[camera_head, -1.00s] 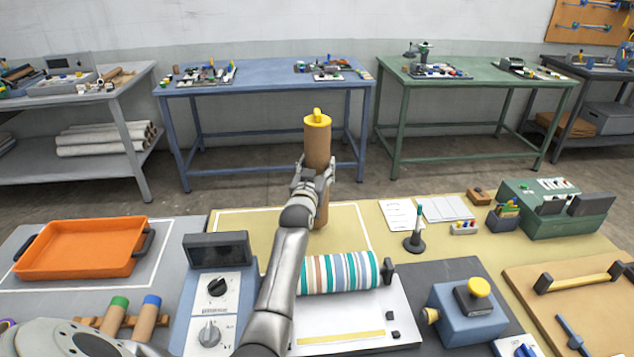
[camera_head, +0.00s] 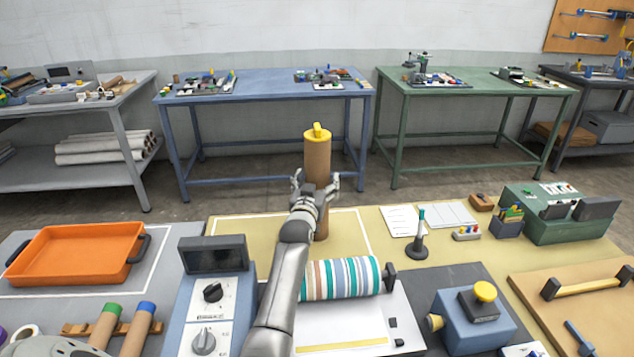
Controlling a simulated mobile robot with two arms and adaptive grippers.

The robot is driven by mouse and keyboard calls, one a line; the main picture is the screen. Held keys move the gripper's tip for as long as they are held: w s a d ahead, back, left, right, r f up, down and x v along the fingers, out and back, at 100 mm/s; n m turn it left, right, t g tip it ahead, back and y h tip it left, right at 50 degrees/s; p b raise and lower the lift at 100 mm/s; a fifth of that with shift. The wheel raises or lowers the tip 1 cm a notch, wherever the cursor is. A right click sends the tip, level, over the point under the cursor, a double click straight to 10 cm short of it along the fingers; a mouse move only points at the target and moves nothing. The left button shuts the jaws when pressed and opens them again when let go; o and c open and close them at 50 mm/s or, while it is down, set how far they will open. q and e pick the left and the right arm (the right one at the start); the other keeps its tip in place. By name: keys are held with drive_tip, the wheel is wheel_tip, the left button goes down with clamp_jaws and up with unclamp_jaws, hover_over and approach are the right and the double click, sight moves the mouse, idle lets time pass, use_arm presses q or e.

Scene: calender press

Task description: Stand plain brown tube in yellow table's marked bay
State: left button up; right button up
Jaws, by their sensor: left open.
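A plain brown tube (camera_head: 317,162) with a yellow cap on top stands upright on the yellow table (camera_head: 390,252). Its lower end is inside the white-outlined bay (camera_head: 251,231) at the table's back. My left gripper (camera_head: 316,184) is at the tube's middle, with its fingers spread open on either side of it. The gripper hides part of the tube. My right gripper is not in view.
A striped roller (camera_head: 340,278) and a control box with a dark screen (camera_head: 212,256) are in front of the bay. A pen stand (camera_head: 418,240) is to the right. An orange tray (camera_head: 75,252) lies at left.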

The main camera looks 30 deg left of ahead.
use_arm(q)
drive_tip(key=shift+r, duration=0.25)
drive_tip(key=shift+s+d+p, duration=0.1)
drive_tip(key=shift+s+p, duration=0.05)
drive_tip(key=shift+p, duration=0.25)
drive_tip(key=p+v, duration=0.5)
drive_tip(key=v, duration=0.2)
